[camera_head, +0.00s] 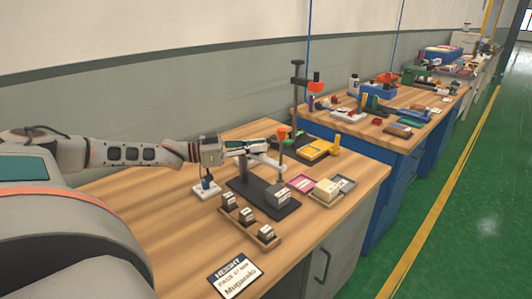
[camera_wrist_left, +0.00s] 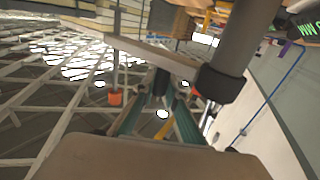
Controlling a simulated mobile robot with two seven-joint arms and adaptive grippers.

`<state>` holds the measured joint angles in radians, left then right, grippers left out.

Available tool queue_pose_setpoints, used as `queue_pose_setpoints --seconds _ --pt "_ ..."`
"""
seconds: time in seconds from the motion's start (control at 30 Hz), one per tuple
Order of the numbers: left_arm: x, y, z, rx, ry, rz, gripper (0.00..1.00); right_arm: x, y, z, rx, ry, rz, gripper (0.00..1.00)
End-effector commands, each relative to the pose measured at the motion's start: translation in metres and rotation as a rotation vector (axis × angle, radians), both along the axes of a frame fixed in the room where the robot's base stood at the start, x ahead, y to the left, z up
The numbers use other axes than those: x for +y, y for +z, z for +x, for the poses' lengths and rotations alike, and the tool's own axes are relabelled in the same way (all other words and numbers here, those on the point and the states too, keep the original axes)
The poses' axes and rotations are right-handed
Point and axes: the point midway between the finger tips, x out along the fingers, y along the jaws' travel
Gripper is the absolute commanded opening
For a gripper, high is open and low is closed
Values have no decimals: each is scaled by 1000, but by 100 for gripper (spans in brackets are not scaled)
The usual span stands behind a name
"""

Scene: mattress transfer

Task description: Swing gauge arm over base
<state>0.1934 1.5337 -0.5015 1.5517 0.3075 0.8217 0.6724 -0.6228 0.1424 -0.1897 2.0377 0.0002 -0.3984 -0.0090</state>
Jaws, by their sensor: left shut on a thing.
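The gauge stand has a flat black base (camera_head: 262,202) on the near wooden table. A thin upright post (camera_head: 282,158) with an orange knob (camera_head: 283,131) on top rises from it. A light gauge arm (camera_head: 266,160) reaches sideways at the post. My left gripper (camera_head: 258,147) comes in from the left above the base and is shut on the gauge arm; its fingers partly hide the grip. In the left wrist view, the teal fingers (camera_wrist_left: 158,103) converge beside a dark bar, and an orange knob (camera_wrist_left: 116,97) shows left. My right gripper is out of view.
A small white stand with a blue part (camera_head: 206,188) sits below my left wrist. A tall black post (camera_head: 298,100) stands behind.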

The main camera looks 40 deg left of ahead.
Motion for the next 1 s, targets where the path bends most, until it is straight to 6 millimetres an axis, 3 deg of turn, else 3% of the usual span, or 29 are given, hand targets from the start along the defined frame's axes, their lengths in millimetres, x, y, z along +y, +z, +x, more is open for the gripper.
queue_pose_setpoints --seconds 0.03,0.2,0.73,0.77,0.8,1.0 --pt "1 -7 -1 7 -15 1 0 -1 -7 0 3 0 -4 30" --pt "0 -4 -4 4 -54 -1 0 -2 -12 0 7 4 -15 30" --pt "0 1 -5 -2 -71 -2 0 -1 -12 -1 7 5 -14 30" --pt "0 1 -5 -2 -71 -2 20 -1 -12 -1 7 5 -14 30" --pt "0 1 -5 -2 -71 -2 30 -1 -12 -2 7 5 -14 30" --pt "0 1 -5 -2 -70 -1 30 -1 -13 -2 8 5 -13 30"
